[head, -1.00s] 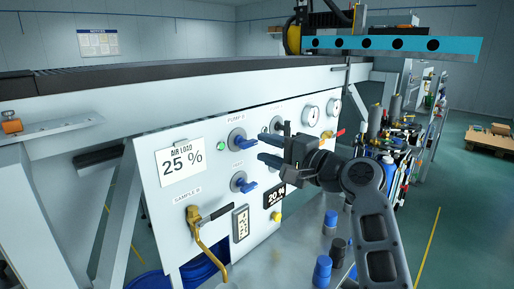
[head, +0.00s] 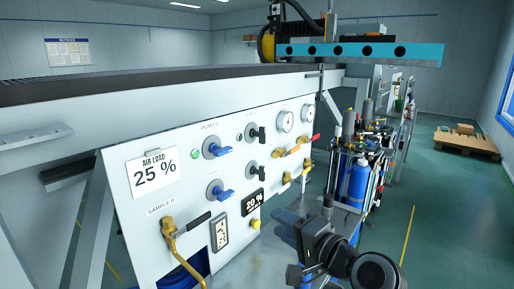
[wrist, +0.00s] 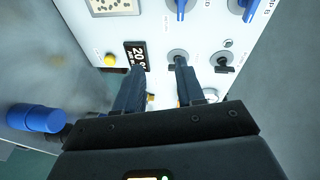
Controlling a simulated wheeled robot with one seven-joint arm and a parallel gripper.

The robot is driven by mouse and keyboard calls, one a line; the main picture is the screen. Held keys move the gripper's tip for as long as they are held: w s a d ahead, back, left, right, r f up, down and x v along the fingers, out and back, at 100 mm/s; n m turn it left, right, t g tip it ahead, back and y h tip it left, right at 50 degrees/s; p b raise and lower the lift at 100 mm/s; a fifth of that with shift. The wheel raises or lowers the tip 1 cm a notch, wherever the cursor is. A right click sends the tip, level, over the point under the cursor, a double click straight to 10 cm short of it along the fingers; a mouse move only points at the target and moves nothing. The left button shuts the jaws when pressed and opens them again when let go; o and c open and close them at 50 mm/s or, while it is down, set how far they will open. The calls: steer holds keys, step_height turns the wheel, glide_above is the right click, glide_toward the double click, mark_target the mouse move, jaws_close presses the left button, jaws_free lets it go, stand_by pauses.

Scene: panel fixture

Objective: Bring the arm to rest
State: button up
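My gripper (head: 283,224) is at the lower right of the head view, in front of the panel and apart from it. Its two dark blue fingers also show in the wrist view (wrist: 158,72), spread with a gap between them and nothing held. My dark arm runs from it to the lower right corner. The white panel (head: 150,222) carries two blue-handled valves, the upper one (head: 217,149) and the lower one (head: 220,192), two black-handled valves (head: 256,134), and a brass valve (head: 172,235) with a black lever at lower left.
Two gauges (head: 285,121) and red and orange handles (head: 297,150) are at the panel's right. A "20 %" display (head: 253,202) and yellow button (head: 255,224) sit low. Gas bottles (head: 358,182) stand beyond the gripper.

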steer(key=s+d+f+n+h, duration=0.1)
steer(key=s+d+f+h, duration=0.1)
steer(key=s+d+f, duration=0.45)
steer(key=s+d+f+t+h, duration=0.1)
steer(key=s+d+f+h, duration=0.2)
steer(key=s, duration=0.7)
steer(key=s+d+f+n+h, duration=0.1)
steer(key=s+d+f+h, duration=0.1)
steer(key=s+d+f, duration=0.5)
steer(key=s+r+n+h, duration=0.1)
steer(key=s+r+n, duration=0.2)
steer(key=s, duration=1)
steer(key=s+r+n+h, duration=0.2)
steer(key=s+r, duration=0.6)
steer(key=s, duration=0.5)
steer(key=shift+a+n+t, duration=0.3)
steer(key=shift+n+t, duration=0.1)
steer(key=shift+n, duration=0.4)
